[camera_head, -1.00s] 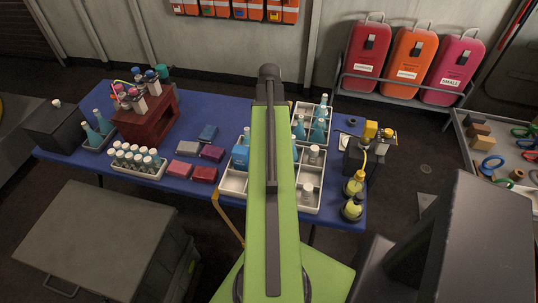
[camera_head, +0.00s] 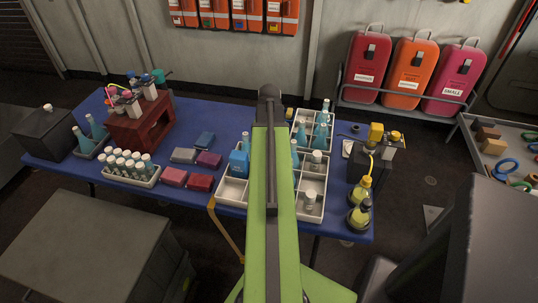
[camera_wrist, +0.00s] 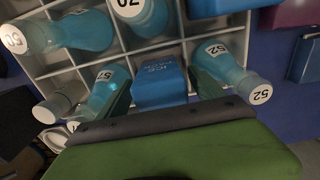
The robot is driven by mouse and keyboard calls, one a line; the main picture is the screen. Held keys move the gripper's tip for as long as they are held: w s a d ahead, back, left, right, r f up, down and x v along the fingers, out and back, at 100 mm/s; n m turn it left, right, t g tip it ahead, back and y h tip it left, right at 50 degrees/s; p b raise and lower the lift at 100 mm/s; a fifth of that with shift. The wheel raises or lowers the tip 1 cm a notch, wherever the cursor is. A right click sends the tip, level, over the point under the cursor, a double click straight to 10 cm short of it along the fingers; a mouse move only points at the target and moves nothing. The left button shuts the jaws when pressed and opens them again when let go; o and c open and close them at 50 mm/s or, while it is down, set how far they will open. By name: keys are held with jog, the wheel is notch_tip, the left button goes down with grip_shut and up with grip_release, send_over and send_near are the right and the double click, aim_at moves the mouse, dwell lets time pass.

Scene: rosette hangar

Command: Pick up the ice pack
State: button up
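The ice pack is a blue block with pale lettering, standing in a compartment of a white divided tray. It shows in the wrist view (camera_wrist: 160,82) and at the tray's left side in the head view (camera_head: 238,164). My gripper (camera_wrist: 163,95) is open in the wrist view, its dark green fingers apart, one toward each side of the ice pack. I cannot tell whether either finger touches it. In the head view my green arm hides the middle of the tray, and my fingers are hidden.
The tray (camera_head: 232,191) sits on a blue-covered table (camera_head: 120,195). Coloured boxes (camera_head: 201,181) and a vial rack (camera_head: 140,180) lie left. Yellow-capped bottles (camera_head: 359,216) stand right.

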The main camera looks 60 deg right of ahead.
jog(key=c, duration=1.6)
